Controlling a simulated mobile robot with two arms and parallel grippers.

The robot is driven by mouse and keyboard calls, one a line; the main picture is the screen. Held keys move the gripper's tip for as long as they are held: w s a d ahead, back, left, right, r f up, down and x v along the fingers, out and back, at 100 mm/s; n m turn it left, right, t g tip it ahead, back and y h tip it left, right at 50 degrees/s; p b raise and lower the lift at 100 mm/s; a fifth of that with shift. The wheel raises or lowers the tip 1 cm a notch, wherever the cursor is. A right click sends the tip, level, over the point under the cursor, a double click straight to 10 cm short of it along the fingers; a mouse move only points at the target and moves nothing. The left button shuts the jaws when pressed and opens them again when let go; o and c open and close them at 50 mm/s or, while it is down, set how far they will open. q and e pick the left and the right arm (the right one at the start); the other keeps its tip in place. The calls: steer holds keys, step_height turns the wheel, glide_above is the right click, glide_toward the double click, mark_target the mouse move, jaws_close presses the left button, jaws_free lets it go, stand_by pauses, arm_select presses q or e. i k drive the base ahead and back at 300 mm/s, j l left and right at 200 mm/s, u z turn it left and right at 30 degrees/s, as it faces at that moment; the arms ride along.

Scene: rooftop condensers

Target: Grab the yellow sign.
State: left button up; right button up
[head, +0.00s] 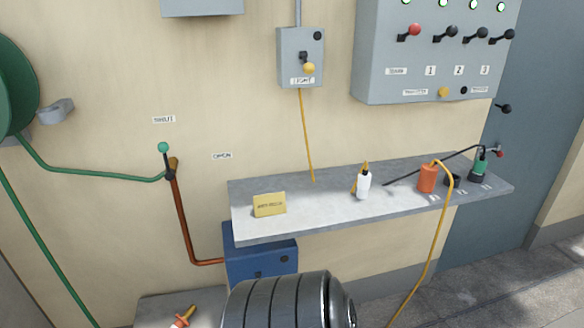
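The yellow sign (269,204) stands on the left part of a grey wall shelf (330,214), close to its front edge. It is a small upright plate with dark lettering that is too small to read surely. Nothing touches or covers it.
A white bottle (363,184), an orange plug (428,179) with a yellow cable and a green-black connector (479,167) stand farther right on the shelf. A blue box (260,262) sits below its left end.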

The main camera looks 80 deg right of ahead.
mark_target(274, 203)
steer(key=k+z, duration=0.1)
steer(key=z, duration=2.5)
steer(key=l+z, duration=0.2)
steer(key=l, duration=1.1)
